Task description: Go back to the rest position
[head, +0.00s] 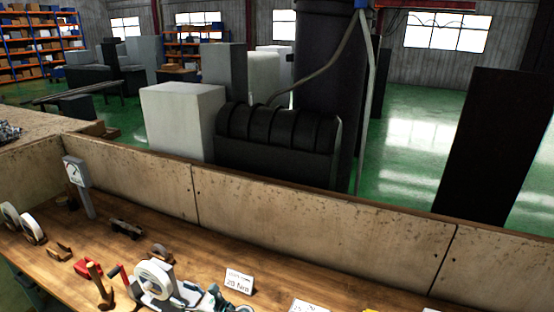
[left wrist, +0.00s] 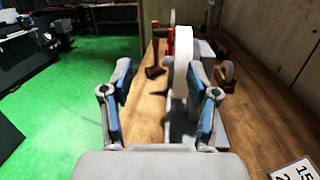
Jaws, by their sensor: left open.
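My left gripper (head: 212,298) is low in the head view, over the wooden bench (head: 100,238), just right of a white grinding wheel (head: 154,279) on a grey stand. In the left wrist view the gripper (left wrist: 160,68) is open, with its two blue-padded fingers apart and nothing clasped between them. The white wheel (left wrist: 181,75) stands beyond the fingers, close to the right one in the picture; I cannot tell the exact gap. My right gripper is not in view.
A dial gauge on a post (head: 75,172), more wheels (head: 31,228), a red tool (head: 88,267) and a hammer (head: 100,283) stand left. A label card (head: 238,281) is right of the gripper. A panel wall (head: 290,222) backs the bench. Green floor (left wrist: 65,105) lies left in the wrist view.

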